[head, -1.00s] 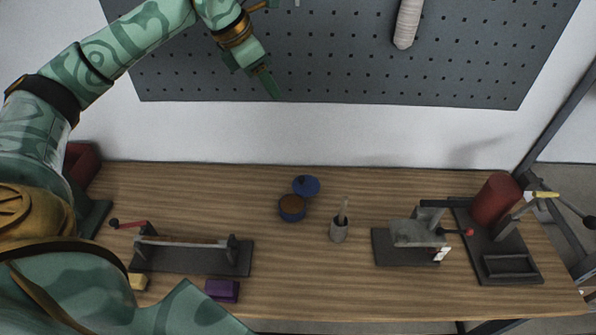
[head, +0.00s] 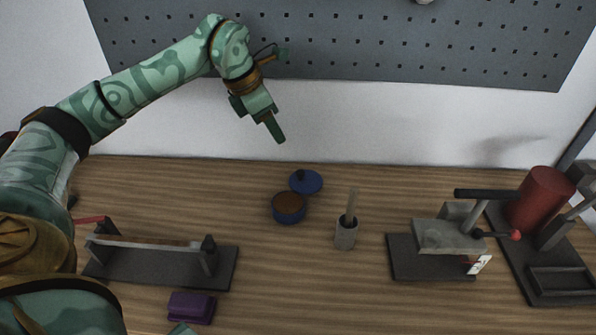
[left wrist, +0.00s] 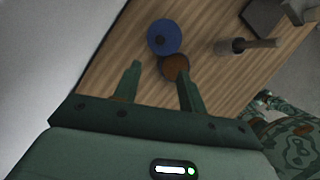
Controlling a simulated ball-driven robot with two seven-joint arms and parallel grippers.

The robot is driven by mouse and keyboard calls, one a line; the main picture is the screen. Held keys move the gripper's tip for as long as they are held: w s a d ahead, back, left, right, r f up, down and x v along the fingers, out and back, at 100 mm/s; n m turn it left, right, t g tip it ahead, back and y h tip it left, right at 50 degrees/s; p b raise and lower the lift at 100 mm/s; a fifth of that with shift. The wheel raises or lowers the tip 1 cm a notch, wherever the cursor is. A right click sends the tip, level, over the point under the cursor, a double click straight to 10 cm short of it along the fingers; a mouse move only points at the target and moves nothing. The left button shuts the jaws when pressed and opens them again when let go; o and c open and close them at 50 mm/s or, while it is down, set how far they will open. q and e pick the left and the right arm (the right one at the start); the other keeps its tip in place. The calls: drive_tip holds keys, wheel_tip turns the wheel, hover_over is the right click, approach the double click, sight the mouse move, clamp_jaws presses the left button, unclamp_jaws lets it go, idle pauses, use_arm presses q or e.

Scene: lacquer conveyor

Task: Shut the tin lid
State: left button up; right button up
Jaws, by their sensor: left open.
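A small round blue tin (head: 289,211) with brown contents stands open on the wooden table. Its blue lid (head: 306,181), with a dark knob, is tilted up at the tin's back edge. My left gripper (head: 272,128) is above and behind the tin, apart from it, pointing down. In the left wrist view the left gripper (left wrist: 159,88) is open and empty, with the lid (left wrist: 164,37) and the tin (left wrist: 175,67) beyond its fingertips.
A grey cup with a stick (head: 346,235) stands right of the tin. A clamp-like device (head: 450,238) and a red cylinder (head: 541,198) stand farther right. A long dark rack (head: 160,262) and a purple block (head: 191,307) are at left front. A pegboard (head: 340,40) hangs behind.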

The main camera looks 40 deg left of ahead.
sight(299, 171)
use_arm(q)
drive_tip(key=b+x, duration=0.3)
drive_tip(key=x, duration=1.1)
drive_tip(key=shift+f, duration=0.15)
drive_tip(key=shift+a, duration=0.1)
clamp_jaws()
